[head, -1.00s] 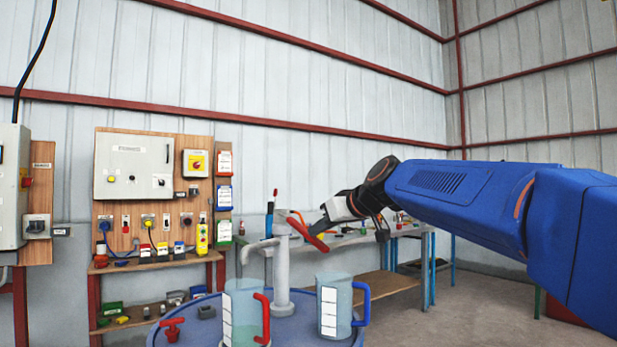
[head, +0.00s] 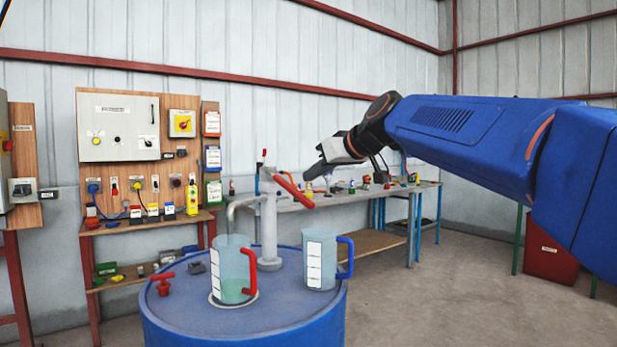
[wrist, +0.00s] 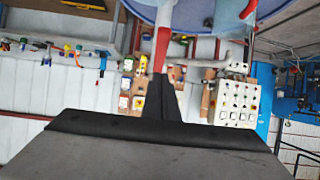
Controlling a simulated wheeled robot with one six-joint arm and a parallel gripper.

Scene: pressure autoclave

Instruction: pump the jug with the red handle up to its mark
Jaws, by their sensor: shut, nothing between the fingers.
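The jug with the red handle (head: 235,262) stands upright on a pale ring on the blue drum (head: 290,310), under the spout (head: 236,208) of the pump (head: 268,225). A little green liquid lies at its bottom; its white label has several lines, and I cannot tell which is the mark. The pump's red lever (head: 294,191) slopes down to the right. My gripper (head: 308,176) is shut and empty, just above the lever's outer part. In the wrist view, the red lever (wrist: 162,47) lies just beyond my fingertips (wrist: 160,78); I cannot tell whether they touch.
A jug with a blue handle (head: 320,258) stands on the drum right of the pump. A red valve (head: 164,283) is at the drum's left. A workbench (head: 350,199) with small items stands behind. A control board (head: 140,150) is at the left.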

